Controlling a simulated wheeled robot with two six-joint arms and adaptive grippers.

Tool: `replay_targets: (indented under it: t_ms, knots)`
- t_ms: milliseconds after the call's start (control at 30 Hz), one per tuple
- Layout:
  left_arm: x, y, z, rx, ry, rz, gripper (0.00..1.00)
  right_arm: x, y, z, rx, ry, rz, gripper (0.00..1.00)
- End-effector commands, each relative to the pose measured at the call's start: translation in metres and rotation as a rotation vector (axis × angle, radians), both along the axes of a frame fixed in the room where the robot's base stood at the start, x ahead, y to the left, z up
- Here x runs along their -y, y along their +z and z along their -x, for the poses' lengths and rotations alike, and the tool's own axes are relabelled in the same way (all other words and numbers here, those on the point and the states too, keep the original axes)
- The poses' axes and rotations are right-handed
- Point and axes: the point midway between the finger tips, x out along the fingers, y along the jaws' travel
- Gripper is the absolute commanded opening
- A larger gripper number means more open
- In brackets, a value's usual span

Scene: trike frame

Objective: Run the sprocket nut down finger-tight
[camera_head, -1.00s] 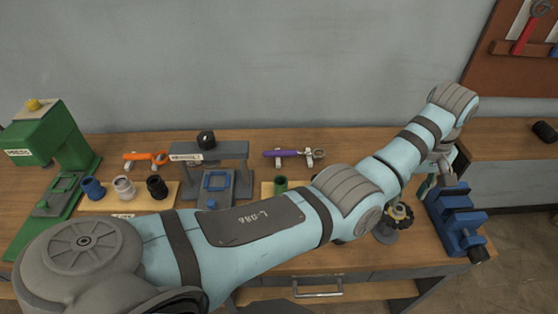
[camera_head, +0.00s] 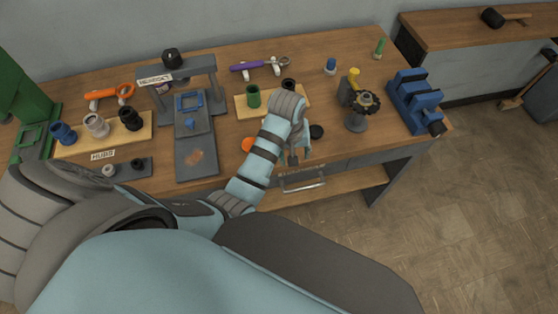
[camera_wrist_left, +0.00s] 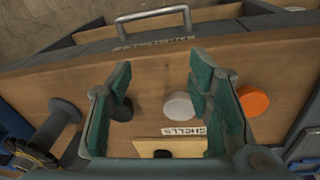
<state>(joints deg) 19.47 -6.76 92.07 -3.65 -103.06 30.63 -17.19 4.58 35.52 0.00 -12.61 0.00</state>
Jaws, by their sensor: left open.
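A dark toothed sprocket (camera_head: 366,101) is on a grey stand (camera_head: 356,123) at the right of the bench, with a yellow part (camera_head: 354,76) behind it. I cannot make out a separate sprocket nut. My left gripper (camera_head: 298,152) is open and empty over the bench's front edge, left of the sprocket stand. The left wrist view shows its two teal fingers (camera_wrist_left: 160,100) apart, with a white disc (camera_wrist_left: 180,106) between them. A dark disc (camera_wrist_left: 122,108) is partly behind one finger, and an orange disc (camera_wrist_left: 252,100) lies outside the other.
A blue vise (camera_head: 415,100) stands at the bench's right end. A grey press frame (camera_head: 180,75), a board with sleeves (camera_head: 75,145) and a green cup (camera_head: 253,95) fill the left and middle. A drawer handle (camera_head: 303,185) is below the front edge.

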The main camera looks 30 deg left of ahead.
Motion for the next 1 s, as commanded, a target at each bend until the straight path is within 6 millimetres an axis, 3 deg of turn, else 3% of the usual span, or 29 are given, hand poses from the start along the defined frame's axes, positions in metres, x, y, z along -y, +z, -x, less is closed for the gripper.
replay_targets:
  t_ms: [100, 300, 1000]
  knots:
    - [-0.013, -0.012, 0.022, 0.019, -0.037, -0.023, 0.47, 0.0, 0.0, 0.0, 0.0, 0.0, 0.0, 0.46]
    - [-0.023, -0.02, 0.04, 0.036, -0.078, -0.044, 0.47, 0.0, 0.0, 0.0, 0.0, 0.0, 0.0, 0.46]
    - [-0.023, -0.02, 0.041, 0.037, -0.08, -0.045, 0.47, -0.001, 0.0, 0.0, 0.0, 0.0, -0.001, 0.46]
